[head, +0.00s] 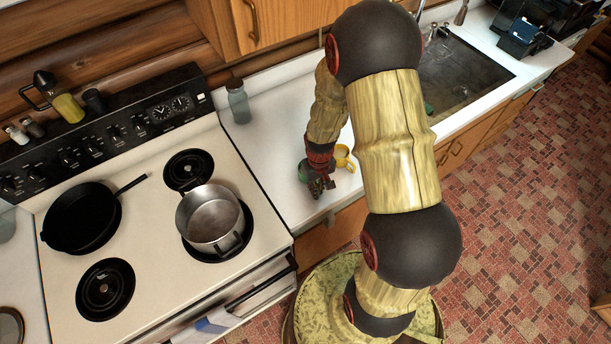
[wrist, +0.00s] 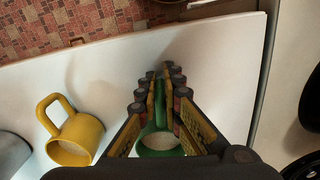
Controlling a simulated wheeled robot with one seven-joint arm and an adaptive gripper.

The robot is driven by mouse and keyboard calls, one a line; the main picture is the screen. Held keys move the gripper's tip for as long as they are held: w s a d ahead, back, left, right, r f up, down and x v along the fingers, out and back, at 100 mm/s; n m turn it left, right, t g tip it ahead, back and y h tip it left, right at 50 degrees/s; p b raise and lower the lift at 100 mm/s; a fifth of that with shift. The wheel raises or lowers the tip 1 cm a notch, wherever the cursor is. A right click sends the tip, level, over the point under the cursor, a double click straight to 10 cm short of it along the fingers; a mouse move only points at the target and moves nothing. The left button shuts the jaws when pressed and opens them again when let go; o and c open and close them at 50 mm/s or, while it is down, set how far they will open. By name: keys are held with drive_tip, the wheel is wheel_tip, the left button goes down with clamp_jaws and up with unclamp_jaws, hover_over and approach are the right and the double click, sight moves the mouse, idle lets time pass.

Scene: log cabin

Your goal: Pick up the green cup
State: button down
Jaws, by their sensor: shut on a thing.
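The green cup (wrist: 160,145) is between the fingers of my gripper (wrist: 160,80) in the wrist view. The fingers are shut on what appears to be its upright green handle, with the cup's body nearer the camera. In the head view the green cup (head: 304,172) shows only in part beside my gripper (head: 320,186), at the front of the white counter; the gripper hides some of it. I cannot tell whether the cup touches the counter.
A yellow mug (wrist: 76,139) stands close by on the white counter (wrist: 100,75); it also shows in the head view (head: 343,158). Left is a stove (head: 150,222) with a black pan (head: 82,218) and steel pot (head: 210,216). A glass jar (head: 238,104) stands behind.

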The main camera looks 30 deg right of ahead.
idle(0.4)
drive_tip(key=shift+r, duration=0.45)
wheel_tip(320, 180, up, 3)
drive_tip(key=shift+w+f, duration=0.15)
drive_tip(key=s+a+r+p, duration=0.1)
drive_tip(key=s+a+r, duration=0.7)
drive_tip(key=s, duration=0.3)
drive_tip(key=shift+s+a+r, duration=0.15)
drive_tip(key=shift+a+r, duration=0.2)
drive_tip(key=shift+r, duration=0.4)
